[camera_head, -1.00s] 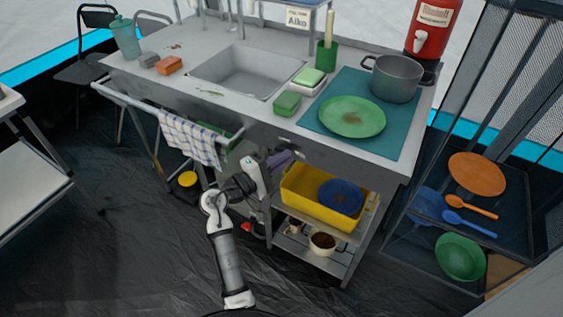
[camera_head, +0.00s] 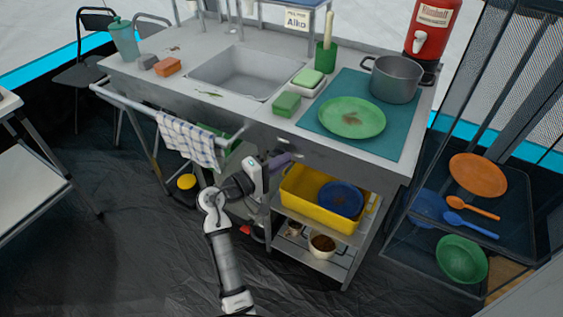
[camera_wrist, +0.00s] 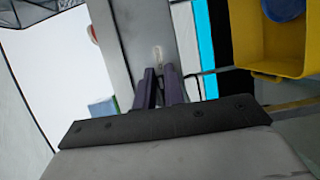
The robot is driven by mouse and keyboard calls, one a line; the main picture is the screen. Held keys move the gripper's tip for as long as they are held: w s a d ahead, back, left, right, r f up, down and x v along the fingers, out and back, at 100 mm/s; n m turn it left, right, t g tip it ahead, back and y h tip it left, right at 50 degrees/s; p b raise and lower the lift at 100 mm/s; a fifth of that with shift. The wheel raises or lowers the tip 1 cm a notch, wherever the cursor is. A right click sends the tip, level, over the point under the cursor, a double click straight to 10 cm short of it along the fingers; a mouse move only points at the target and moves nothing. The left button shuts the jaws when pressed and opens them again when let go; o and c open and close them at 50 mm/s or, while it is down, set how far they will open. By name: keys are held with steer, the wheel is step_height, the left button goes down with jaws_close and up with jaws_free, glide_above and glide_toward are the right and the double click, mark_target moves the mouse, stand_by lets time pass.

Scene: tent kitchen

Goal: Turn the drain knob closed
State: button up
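My gripper (camera_head: 287,158) is in front of the sink counter (camera_head: 253,129), just below its front panel and left of the yellow tub. In the wrist view its two purple fingers (camera_wrist: 159,70) point at the grey panel (camera_wrist: 142,30). They stand close together with a narrow dark gap; nothing is clearly between them. A small pale fitting (camera_wrist: 157,54) on the panel lies just beyond the fingertips, apart from them in the picture. It also shows on the counter front (camera_head: 285,141). It may be the drain knob; its shape and setting are too small to tell.
The sink basin (camera_head: 238,74) is above. A checked towel (camera_head: 188,141) hangs on the front rail left of my arm. A yellow tub (camera_head: 318,212) holding a blue bowl (camera_head: 341,198) stands on the shelf close to the right. Dark floor lies in front.

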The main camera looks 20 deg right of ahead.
steer(key=o, duration=0.4)
steer(key=shift+w+a, duration=0.2)
steer(key=shift+w, duration=0.05)
steer(key=shift+s, duration=0.1)
steer(key=b+v, duration=0.2)
steer(key=v, duration=1.1)
steer(key=shift+s+a, duration=0.2)
steer(key=shift+a, duration=0.05)
